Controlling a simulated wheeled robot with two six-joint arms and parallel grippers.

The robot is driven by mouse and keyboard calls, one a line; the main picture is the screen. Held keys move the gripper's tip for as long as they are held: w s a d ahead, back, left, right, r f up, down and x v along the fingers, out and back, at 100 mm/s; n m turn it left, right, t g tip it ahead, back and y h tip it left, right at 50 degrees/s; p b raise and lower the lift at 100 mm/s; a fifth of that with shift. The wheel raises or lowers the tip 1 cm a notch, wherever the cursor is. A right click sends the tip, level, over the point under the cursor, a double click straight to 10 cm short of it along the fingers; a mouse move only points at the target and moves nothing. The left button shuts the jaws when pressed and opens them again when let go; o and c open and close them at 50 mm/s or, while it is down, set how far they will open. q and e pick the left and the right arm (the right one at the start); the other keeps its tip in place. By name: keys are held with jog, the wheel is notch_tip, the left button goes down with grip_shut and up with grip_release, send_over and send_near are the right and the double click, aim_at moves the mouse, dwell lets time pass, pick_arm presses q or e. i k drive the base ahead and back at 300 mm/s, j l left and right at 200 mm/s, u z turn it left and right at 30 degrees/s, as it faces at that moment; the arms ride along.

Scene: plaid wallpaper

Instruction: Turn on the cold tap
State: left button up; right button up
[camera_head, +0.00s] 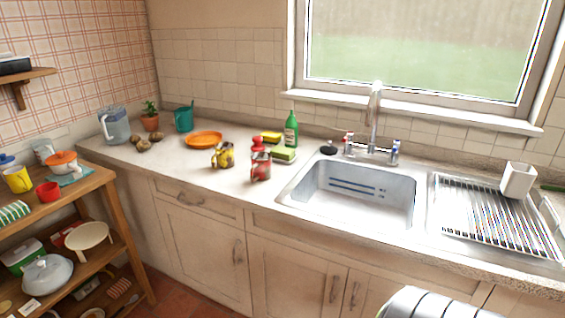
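The chrome mixer tap (373,118) stands behind the sink, its tall spout rising in front of the window. The cold tap handle (394,150), marked blue, is on the right side of the tap base. The hot tap handle (348,139), marked red, is on the left side. I cannot tell from this view whether either handle is turned, and I see no clear water stream. The steel sink basin (350,190) in front looks empty. Neither of my grippers is in view.
Right of the sink is a ribbed drainer (480,240) with a white holder (518,180). A wooden shelf unit (115,215) stands at the left.

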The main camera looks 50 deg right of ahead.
aim_at(397, 143)
jog(key=z, duration=1.35)
